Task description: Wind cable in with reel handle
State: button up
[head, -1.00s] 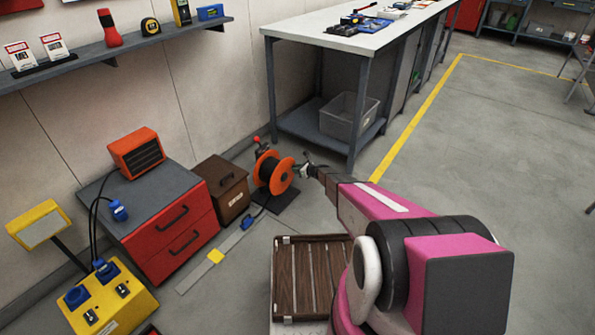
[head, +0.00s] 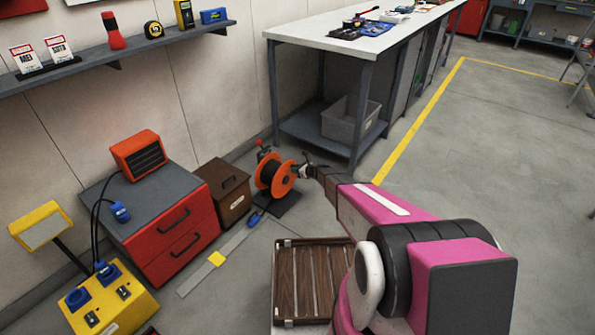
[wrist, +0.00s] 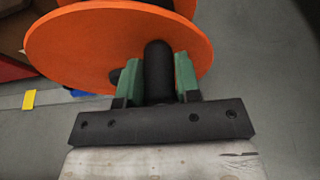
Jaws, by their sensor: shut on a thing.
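The cable reel (head: 275,175) has orange flanges and a dark wound drum, and stands on a dark base on the floor beside the brown box. Its near orange flange (wrist: 105,45) fills the upper left of the wrist view. My gripper (head: 305,170) is at the right side of the reel. In the wrist view its green fingers (wrist: 158,80) are shut on the black reel handle (wrist: 158,65), which stands out from the flange. The blue plug (head: 255,218) at the cable's end lies on the floor strip just in front of the reel.
A brown box (head: 223,191) and a red drawer cabinet (head: 172,243) stand left of the reel. The workbench (head: 330,40) is behind it, with a grey bin (head: 346,124) on its lower shelf. A slatted wooden crate (head: 283,283) is in front. Open floor lies to the right.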

aim_at(284, 170)
jog(key=shift+s+a+r, duration=0.5)
jog(key=shift+a+r, duration=0.05)
jog(key=shift+r, duration=0.1)
jog(key=shift+s+a+r, duration=0.3)
jog(key=shift+s+a, duration=0.2)
jog(key=shift+s, duration=0.2)
jog(key=shift+s+a+r, duration=0.25)
jog(key=shift+s+a, duration=0.25)
jog(key=shift+s, duration=0.15)
jog(key=shift+s+a, duration=0.3)
jog(key=shift+s, duration=0.25)
